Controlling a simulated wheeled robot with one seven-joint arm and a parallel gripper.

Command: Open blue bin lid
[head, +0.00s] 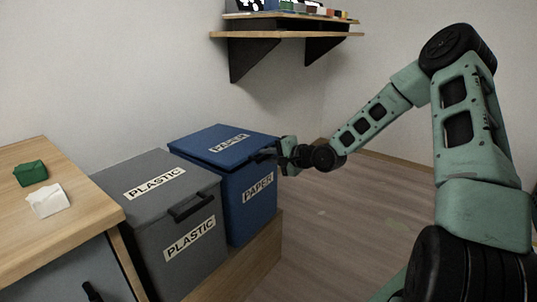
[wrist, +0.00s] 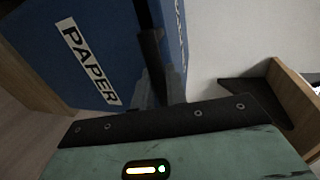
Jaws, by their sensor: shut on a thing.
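The blue bin (head: 250,205), labelled PAPER, stands right of the grey bin. Its lid (head: 205,147) lies flat or nearly so on top; I cannot tell whether there is a small gap. My gripper (head: 272,155) is at the lid's front edge, shut on the lid's dark handle, which it mostly hides in the head view. In the wrist view the bin's blue front (wrist: 40,35) with its PAPER label fills the upper left, and the dark handle (wrist: 149,45) runs down to the gripper.
A grey bin (head: 150,225) labelled PLASTIC stands left of the blue bin, its lid down. A wooden counter (head: 70,215) with a green block (head: 30,173) and a white piece (head: 47,201) is at far left. A wall shelf (head: 285,34) hangs above. The floor (head: 340,225) at right is clear.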

